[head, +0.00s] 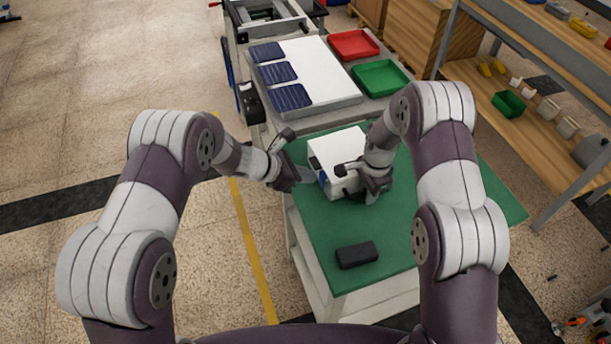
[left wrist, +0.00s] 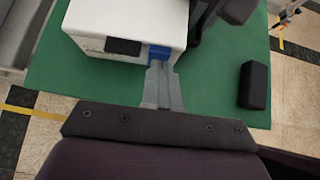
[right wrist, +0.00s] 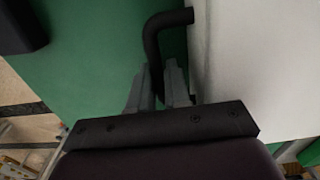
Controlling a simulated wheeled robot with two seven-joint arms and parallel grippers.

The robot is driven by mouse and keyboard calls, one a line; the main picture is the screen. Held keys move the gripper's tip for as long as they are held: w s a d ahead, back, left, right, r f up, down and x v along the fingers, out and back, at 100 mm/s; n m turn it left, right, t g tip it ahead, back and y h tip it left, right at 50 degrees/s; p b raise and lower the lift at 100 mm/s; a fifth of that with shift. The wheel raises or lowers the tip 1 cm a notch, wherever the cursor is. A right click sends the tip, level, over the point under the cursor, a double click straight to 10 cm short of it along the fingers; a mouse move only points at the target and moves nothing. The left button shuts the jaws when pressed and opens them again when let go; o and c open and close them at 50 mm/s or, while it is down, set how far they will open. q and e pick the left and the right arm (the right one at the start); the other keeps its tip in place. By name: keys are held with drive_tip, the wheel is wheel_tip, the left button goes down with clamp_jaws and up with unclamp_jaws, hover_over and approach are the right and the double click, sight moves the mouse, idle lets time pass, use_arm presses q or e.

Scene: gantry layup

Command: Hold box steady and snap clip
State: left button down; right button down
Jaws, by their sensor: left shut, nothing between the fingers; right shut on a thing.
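The white box (head: 335,147) stands on the green table top near its left edge. A blue clip (left wrist: 158,53) sits at a corner of the box's side, beside a dark panel; it also shows in the head view (head: 323,178). My left gripper (left wrist: 158,68) is shut and empty, its fingertips right at the blue clip; whether they touch it I cannot tell. My right gripper (right wrist: 161,80) is shut on a bent black handle (right wrist: 158,35) at the side of the box. In the head view my right gripper (head: 349,174) partly hides the box's near side.
A black block (head: 356,255) lies on the green table top (head: 420,228) toward the front. Behind are a white panel with dark blue sheets (head: 320,75), a red tray (head: 353,44) and a green tray (head: 380,77). A shelf rack stands right.

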use_arm(q)
drive_tip(key=a+f+v, duration=0.1)
drive_tip(key=v, duration=1.2)
drive_tip(key=shift+s, duration=0.25)
drive_tip(key=shift+f, duration=0.15)
